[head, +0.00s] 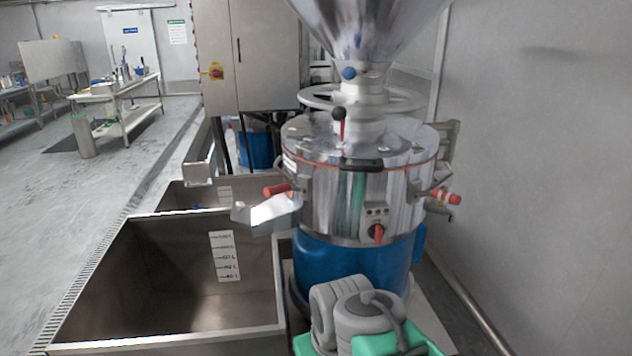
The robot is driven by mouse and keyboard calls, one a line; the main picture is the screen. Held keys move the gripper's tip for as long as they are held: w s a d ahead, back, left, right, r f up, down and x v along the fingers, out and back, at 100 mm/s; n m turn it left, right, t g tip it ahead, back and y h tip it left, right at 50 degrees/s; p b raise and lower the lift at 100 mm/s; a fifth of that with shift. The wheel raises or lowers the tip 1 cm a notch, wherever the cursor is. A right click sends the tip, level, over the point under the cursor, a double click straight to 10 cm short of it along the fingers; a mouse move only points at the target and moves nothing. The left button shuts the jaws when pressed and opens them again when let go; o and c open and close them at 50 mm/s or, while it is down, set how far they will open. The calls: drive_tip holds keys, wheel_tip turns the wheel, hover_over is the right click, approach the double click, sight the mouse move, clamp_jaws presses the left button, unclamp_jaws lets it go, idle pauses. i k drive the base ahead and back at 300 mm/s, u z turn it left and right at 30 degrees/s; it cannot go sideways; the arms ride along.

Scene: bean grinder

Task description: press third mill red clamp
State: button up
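A steel mill (335,200) with a round drum and a blue lower body (350,262) stands right of centre in the head view. Any clamp behind the drum is hidden. Only this mill is clearly seen, so I cannot tell its number in the row. My gripper is not in view.
A steel hopper (365,25) rises above the mill. An open steel bin (130,285) stands at front left, below a chute (265,212). A grey unit (365,315) on a green base stands in front. A wall (540,150) bounds the right; open floor (60,200) lies left.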

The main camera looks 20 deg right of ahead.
sight(270, 191)
drive_tip(key=z, duration=1.35)
drive_tip(key=i, duration=0.4)
drive_tip(key=u, duration=2.8)
